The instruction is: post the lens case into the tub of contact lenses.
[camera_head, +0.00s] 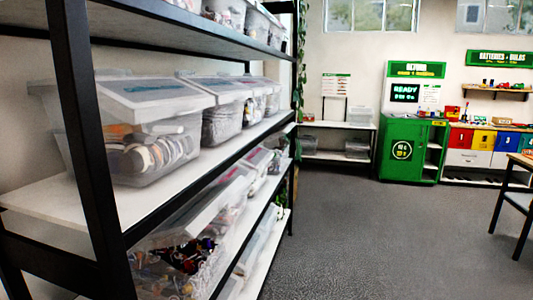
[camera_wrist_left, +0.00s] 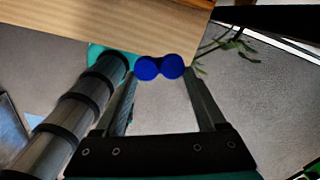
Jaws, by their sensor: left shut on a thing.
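The lens case (camera_wrist_left: 147,69) is blue, with two round ends side by side, in the left wrist view. My left gripper (camera_wrist_left: 160,72) is shut on it, one finger at each side, and holds it at the fingertips. Clear lidded tubs line the shelves at the left of the head view. The nearest tub (camera_head: 150,128) on the middle shelf holds pale and brownish roundish items. I cannot tell which tub is for contact lenses, as no label is readable. Neither gripper shows in the head view, and the right one is in no view.
The black-framed shelf rack (camera_head: 88,150) fills the left of the head view. Open grey floor (camera_head: 345,235) lies to its right. A green machine (camera_head: 402,150) stands at the back. A wooden surface (camera_wrist_left: 90,18) lies close beyond the case in the left wrist view.

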